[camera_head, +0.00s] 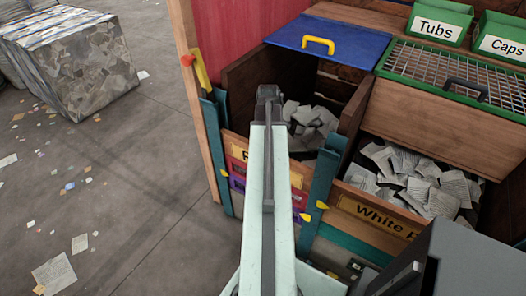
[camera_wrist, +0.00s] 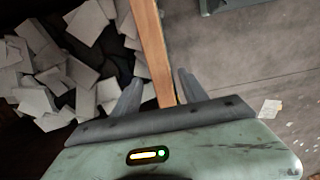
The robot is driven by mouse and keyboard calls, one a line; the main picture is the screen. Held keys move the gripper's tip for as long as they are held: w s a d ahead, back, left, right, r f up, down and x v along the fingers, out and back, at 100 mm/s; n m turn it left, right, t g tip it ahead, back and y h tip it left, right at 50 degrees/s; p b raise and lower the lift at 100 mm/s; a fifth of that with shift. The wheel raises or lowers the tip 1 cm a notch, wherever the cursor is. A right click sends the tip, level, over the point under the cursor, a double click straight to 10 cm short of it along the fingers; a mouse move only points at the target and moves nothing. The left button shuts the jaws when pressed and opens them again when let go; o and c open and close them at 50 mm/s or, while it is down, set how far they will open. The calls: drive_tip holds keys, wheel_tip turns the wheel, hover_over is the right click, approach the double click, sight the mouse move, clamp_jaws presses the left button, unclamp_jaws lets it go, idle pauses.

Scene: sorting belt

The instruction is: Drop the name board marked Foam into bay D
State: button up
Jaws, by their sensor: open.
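My gripper (camera_head: 268,92) is at the end of my arm, over the front of a wooden bay in the head view. In the wrist view my open gripper (camera_wrist: 158,88) has one finger on each side of a wooden edge (camera_wrist: 149,45), and nothing else shows between them. Several coloured name boards, among them a red board (camera_head: 237,167), sit on the bay's front, partly hidden by my arm. A yellow board (camera_head: 239,154) there starts with "P". No Foam marking is readable, and no letter D shows on any bay.
Grey scraps (camera_head: 304,118) lie in the nearer bay; paper (camera_head: 430,188) fills the bay marked "White P...". Floor at left is open, with litter and a bale (camera_head: 85,75).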

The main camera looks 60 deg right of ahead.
drive_tip(key=shift+w+f, duration=0.15)
drive_tip(key=shift+w, duration=0.05)
wheel_tip(320, 180, down, 8)
drive_tip(key=b, duration=0.7)
drive_tip(key=shift+b, duration=0.4)
drive_tip(key=shift+r, duration=0.2)
clamp_jaws()
idle(0.3)
idle(0.3)
idle(1.3)
